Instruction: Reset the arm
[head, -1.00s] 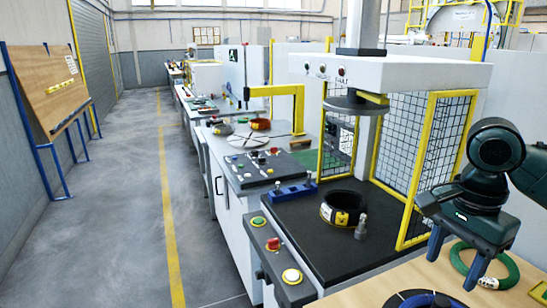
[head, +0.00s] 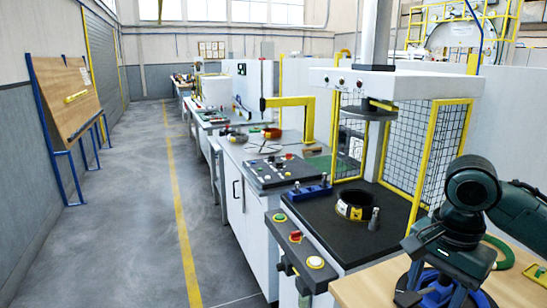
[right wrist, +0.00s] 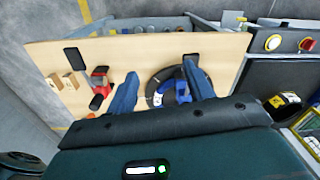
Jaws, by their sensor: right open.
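My right arm comes in from the right in the head view. Its dark green gripper (head: 432,288) is low over the wooden table at the lower right. In the right wrist view the two blue fingers (right wrist: 161,88) are spread apart with nothing held between them. Beyond them a black ring with a blue part (right wrist: 170,92) lies on the wooden tabletop (right wrist: 225,55). I cannot tell how far below the fingers it is. A green ring (head: 503,252) lies on the table behind my right arm, partly hidden. My left gripper is not in view.
A black coil with a yellow label (head: 354,206) sits on the press bed (head: 330,228), beside a metal post (head: 374,219). Push buttons (head: 296,237) line the press front. A red item (right wrist: 99,78) lies on the wooden table. The aisle floor (head: 120,220) is clear.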

